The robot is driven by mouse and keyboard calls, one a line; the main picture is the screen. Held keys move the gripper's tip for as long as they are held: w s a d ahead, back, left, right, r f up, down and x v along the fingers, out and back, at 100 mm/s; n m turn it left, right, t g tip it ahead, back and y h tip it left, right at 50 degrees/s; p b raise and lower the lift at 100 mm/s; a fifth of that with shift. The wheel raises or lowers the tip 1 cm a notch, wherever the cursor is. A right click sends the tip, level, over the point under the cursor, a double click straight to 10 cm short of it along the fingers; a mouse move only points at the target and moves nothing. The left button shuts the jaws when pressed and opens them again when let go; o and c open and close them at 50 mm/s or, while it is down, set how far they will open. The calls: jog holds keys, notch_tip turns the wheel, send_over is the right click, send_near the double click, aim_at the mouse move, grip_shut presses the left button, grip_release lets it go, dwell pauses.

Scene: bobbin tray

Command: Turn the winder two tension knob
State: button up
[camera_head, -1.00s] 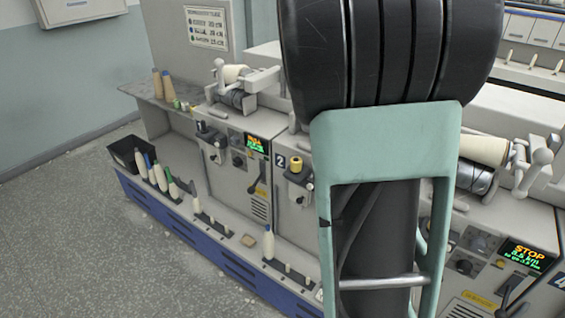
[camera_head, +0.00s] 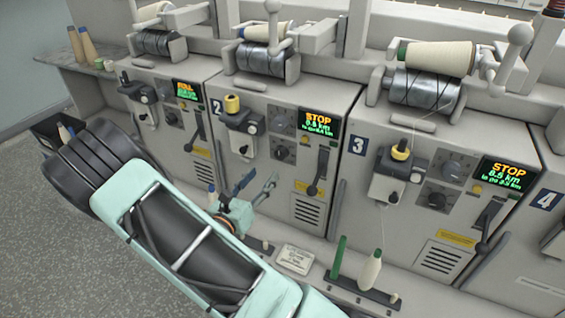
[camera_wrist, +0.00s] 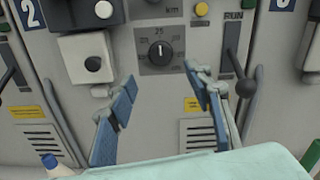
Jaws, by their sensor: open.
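Winder two (camera_head: 262,100) carries a "2" plate and a screen reading STOP. Its panel has an upper round dial (camera_head: 279,123) and a lower black knob on a dark plate (camera_head: 281,153). In the wrist view the lower black knob (camera_wrist: 160,50) has a white pointer mark aimed up and "25" above it. I cannot read a tension label. My gripper (camera_head: 258,183) is below and in front of this panel. In the wrist view my gripper (camera_wrist: 159,75) is open, its blue-padded fingers apart and empty, with the knob visible between and beyond the fingertips.
A black lever (camera_head: 318,172) stands right of the knob; it also shows in the wrist view (camera_wrist: 245,78). A thread unit with a yellow cap (camera_head: 232,104) is at left. Winder three (camera_head: 400,225) is to the right. Bobbins, including a green one (camera_head: 338,257), stand on the low ledge.

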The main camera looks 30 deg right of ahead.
aim_at(279, 155)
jog(key=b+x, duration=0.1)
jog(key=x, duration=0.9)
jog(key=shift+w+d+r, duration=0.1)
jog(key=shift+w+d, duration=0.05)
jog(key=shift+d, duration=0.05)
jog(key=shift+c, duration=0.3)
jog(key=c, duration=1.1)
